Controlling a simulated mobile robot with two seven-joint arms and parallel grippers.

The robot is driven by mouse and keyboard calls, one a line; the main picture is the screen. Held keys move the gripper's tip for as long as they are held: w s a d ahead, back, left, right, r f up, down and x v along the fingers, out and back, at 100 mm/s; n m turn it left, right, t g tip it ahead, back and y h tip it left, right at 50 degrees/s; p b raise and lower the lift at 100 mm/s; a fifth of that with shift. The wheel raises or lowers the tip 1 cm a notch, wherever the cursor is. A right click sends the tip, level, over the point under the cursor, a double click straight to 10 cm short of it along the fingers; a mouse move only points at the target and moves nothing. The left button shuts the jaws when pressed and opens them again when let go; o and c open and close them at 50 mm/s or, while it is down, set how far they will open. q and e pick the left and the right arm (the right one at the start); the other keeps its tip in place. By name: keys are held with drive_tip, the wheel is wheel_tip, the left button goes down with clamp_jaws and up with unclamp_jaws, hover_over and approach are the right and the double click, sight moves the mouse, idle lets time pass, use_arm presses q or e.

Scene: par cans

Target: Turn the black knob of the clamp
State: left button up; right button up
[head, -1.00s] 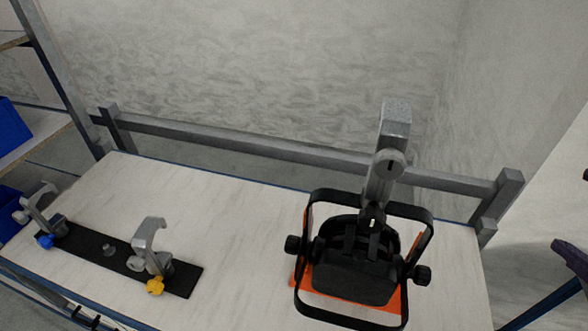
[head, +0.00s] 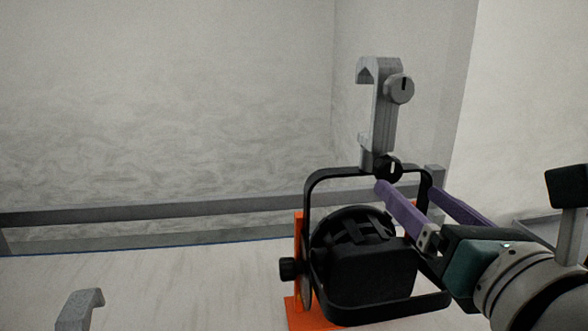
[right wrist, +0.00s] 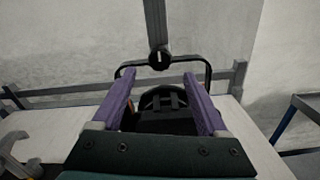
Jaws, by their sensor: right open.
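A par can lamp (head: 362,270) with a black yoke (head: 312,200) stands on an orange base (head: 299,308). A grey hook clamp (head: 382,130) rises upright from the top of the yoke. The clamp's black knob (head: 388,167) sits at its foot, and a grey knob (head: 400,88) is higher up. My right gripper (head: 407,189) is open, its purple fingers just below and beside the black knob. In the right wrist view the black knob (right wrist: 159,60) shows beyond and between the open fingertips, apart from them. My left gripper is not in view.
The pale table (head: 150,290) is clear to the left of the lamp, except for another grey clamp (head: 80,309) at the lower left. A grey rail (head: 130,215) runs behind the table. A blue-legged frame (right wrist: 288,120) stands at the right in the right wrist view.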

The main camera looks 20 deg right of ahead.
sight(391, 175)
drive_tip(key=x, duration=0.6)
drive_tip(key=shift+p, duration=0.35)
drive_tip(key=shift+c, duration=0.2)
clamp_jaws()
